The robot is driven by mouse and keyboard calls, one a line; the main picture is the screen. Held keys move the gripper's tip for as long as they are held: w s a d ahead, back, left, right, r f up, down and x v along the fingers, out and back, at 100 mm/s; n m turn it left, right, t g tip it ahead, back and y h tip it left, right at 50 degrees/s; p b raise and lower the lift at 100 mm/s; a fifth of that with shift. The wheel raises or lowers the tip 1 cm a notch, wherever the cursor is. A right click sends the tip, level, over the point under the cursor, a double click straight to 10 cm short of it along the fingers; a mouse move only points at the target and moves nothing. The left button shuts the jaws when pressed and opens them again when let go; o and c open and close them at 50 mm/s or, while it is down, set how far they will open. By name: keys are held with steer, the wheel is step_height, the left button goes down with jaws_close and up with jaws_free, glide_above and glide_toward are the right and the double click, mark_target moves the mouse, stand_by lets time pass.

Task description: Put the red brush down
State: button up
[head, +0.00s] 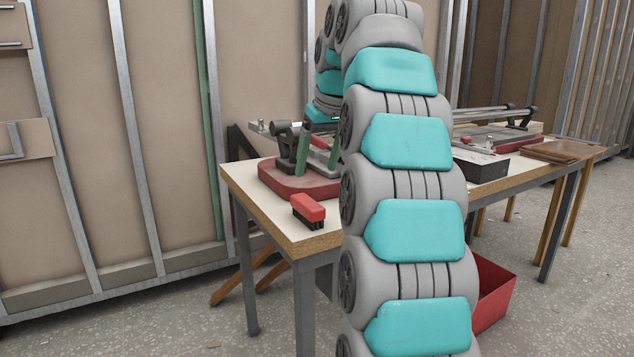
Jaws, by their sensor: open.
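The red brush (308,207) rests on the near left part of the table top (274,212), red body up and dark bristles down on the surface. My gripper (319,158) is in the air beyond and above the brush, its green fingers apart and pointing down. It is empty and not touching the brush. My own arm hides the middle of the table and part of the gripper's surroundings.
A machine with a red base (290,183) stands on the table just behind the brush. A dark box (480,163) and brown boards (558,151) lie farther right. A red bin (493,290) stands on the floor. Framed wall panels rise behind the table.

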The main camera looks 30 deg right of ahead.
steer(key=s+a+f+g, duration=0.3)
steer(key=s+a+f, duration=1)
steer(key=s+f, duration=0.1)
steer(key=s+a+f+g, duration=0.1)
steer(key=s+a+f, duration=0.1)
steer(key=s+f, duration=0.7)
steer(key=s+a+f+g, duration=0.2)
steer(key=s+f, duration=0.7)
steer(key=s, duration=0.4)
steer(key=shift+s+a, duration=0.25)
steer(key=shift+a, duration=0.05)
